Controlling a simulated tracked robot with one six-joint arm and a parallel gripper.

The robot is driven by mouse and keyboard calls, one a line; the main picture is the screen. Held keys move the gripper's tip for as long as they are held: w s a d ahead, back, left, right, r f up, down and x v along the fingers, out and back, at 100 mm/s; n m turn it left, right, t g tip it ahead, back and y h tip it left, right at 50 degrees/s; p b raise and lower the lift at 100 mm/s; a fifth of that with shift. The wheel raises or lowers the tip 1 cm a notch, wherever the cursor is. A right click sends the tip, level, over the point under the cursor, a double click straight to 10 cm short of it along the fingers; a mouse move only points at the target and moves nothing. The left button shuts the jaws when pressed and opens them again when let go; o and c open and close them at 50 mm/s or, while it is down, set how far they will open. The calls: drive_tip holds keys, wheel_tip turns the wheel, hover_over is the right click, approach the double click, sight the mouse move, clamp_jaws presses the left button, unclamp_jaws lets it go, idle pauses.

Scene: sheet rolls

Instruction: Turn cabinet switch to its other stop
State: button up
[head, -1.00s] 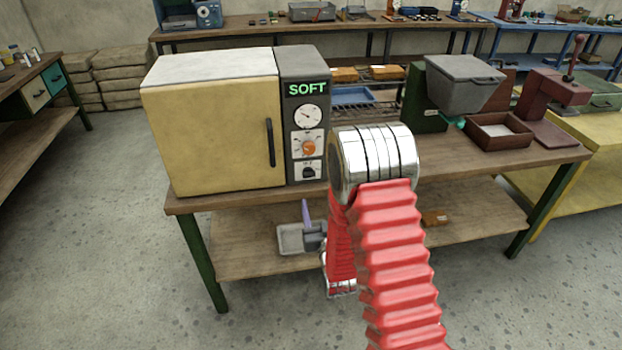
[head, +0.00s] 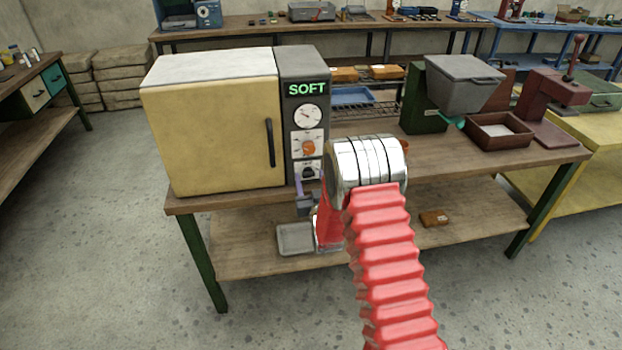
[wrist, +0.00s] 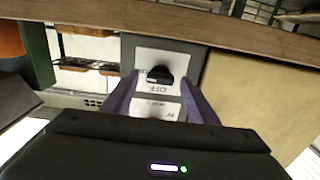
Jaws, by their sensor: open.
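The cabinet (head: 215,130) has a yellow door and a dark control panel. Its black switch (head: 309,171) sits low on the panel, on a white plate under the orange dial (head: 309,148). In the wrist view, which is turned over, the switch (wrist: 160,75) stands out from its plate beside the printed word OFF. My gripper (head: 299,184) is just below and in front of the switch in the head view, with one purple finger showing. In the wrist view my gripper (wrist: 159,82) is open, its fingers on either side of the switch plate. I cannot tell whether they touch anything.
The panel also bears a green SOFT display (head: 308,88) and a round gauge (head: 308,116). A door handle (head: 270,143) stands left of the panel. The bench edge (wrist: 150,25) runs close by the panel. A grey tray (head: 295,239) lies on the lower shelf.

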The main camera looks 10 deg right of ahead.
drive_tip(key=shift+w, duration=0.35)
drive_tip(key=c, duration=0.9)
drive_tip(key=shift+d, duration=0.25)
drive_tip(key=shift+c, duration=0.8)
drive_tip(key=shift+a, duration=0.15)
